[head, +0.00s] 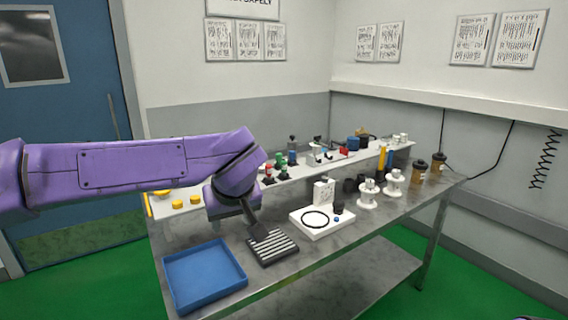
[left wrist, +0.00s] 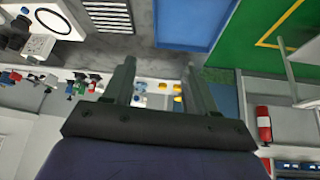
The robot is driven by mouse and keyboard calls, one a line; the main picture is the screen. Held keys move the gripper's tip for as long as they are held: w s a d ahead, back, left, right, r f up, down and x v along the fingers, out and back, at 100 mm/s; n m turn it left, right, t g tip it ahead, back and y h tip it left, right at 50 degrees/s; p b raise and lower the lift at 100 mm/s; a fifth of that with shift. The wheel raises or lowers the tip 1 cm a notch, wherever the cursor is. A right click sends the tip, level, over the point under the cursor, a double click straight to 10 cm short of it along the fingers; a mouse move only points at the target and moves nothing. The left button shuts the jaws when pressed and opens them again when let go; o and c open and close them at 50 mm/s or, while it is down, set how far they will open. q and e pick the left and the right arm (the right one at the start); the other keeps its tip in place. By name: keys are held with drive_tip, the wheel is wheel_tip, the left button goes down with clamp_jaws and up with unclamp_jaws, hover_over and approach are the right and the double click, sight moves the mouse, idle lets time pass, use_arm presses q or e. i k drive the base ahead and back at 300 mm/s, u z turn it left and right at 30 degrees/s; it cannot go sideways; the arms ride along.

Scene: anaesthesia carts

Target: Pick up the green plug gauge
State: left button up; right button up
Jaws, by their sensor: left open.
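Small green pieces (head: 279,160) stand among red and dark ones on the white raised shelf at the back of the bench. One is probably the green plug gauge, but they are too small to tell for sure. In the left wrist view, small green pieces (left wrist: 94,84) show left of the fingers. My left gripper (head: 258,231) points down over the front of the bench, near the black-and-white ribbed block, well short of the green pieces. In the left wrist view my left gripper (left wrist: 158,66) is open with nothing between its fingers. My right gripper is not in view.
A blue tray (head: 204,274) lies at the bench's front left, beside the ribbed block (head: 272,247). A white fixture (head: 322,220) with a black ring, white spools (head: 367,194) and brown cups (head: 418,172) stand to the right. Yellow pieces (head: 178,204) lie behind my wrist.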

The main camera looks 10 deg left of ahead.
sight(283, 163)
drive_tip(key=z, duration=0.05)
drive_tip(key=i, duration=1.55)
